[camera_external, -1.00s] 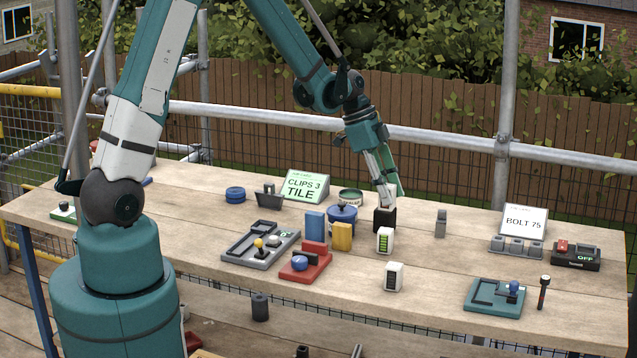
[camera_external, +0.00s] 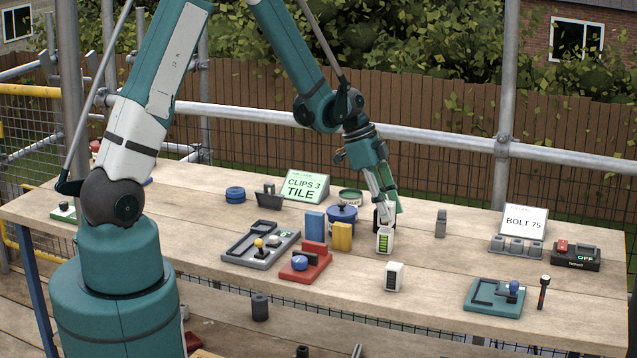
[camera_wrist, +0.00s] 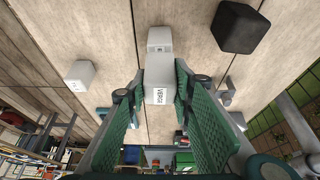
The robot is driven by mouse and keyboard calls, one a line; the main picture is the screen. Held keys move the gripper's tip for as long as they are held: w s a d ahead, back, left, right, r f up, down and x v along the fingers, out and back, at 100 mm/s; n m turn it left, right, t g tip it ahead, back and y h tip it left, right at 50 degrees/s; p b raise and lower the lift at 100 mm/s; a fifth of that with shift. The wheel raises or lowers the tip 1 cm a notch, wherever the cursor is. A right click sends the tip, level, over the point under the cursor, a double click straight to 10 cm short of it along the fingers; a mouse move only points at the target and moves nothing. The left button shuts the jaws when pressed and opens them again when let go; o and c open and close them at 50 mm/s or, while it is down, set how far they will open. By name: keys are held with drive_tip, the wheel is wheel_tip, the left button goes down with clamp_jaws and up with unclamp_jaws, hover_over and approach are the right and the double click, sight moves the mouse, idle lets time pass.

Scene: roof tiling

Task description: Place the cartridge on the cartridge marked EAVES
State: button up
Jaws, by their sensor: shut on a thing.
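No EAVES marking is readable.
A black block (camera_wrist: 240,27) stands just behind the held cartridge. A yellow block (camera_external: 342,237) and a blue pot (camera_external: 343,216) are to its left. A teal tray (camera_external: 482,307) lies at the front right. Bench around the second cartridge is clear.

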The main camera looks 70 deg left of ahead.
drive_tip(key=shift+f, duration=0.65)
drive_tip(key=shift+f, duration=0.2)
drive_tip(key=o, duration=0.9)
drive_tip(key=shift+r, duration=0.25)
drive_tip(key=shift+v, duration=6)
